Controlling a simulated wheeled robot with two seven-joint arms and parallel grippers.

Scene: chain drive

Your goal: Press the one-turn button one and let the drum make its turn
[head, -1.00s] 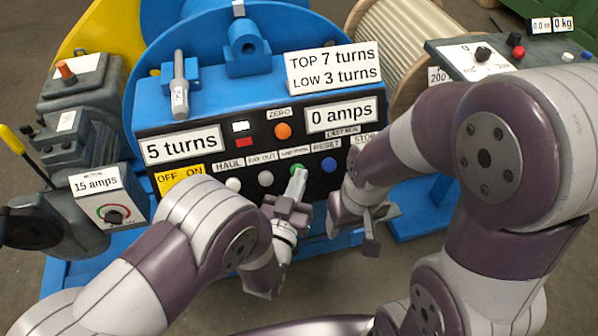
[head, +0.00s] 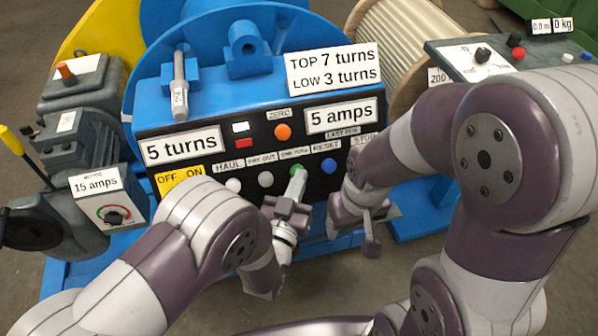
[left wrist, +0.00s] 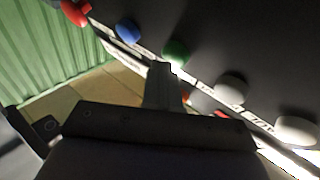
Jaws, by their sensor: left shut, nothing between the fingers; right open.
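The one-turn button (head: 298,168) is green and sits in the row on the black control panel (head: 205,155); it also shows in the left wrist view (left wrist: 176,53). My left gripper (head: 298,182) is shut and empty, its fingertips at the green button; whether they touch it I cannot tell. The left wrist view shows the shut fingers (left wrist: 160,85) just below the button. The turns display (head: 181,146) reads 5 turns and the amps display (head: 342,115) reads 5 amps. My right gripper (head: 370,225) is open, right of the panel's lower edge.
White buttons (head: 266,179) lie left of the green one, a blue reset button (head: 329,165) right of it. A sign (head: 334,68) reads TOP 7 turns, LOW 3 turns. A motor unit (head: 110,205) reading 15 amps stands at left, a grey box (head: 470,60) at right.

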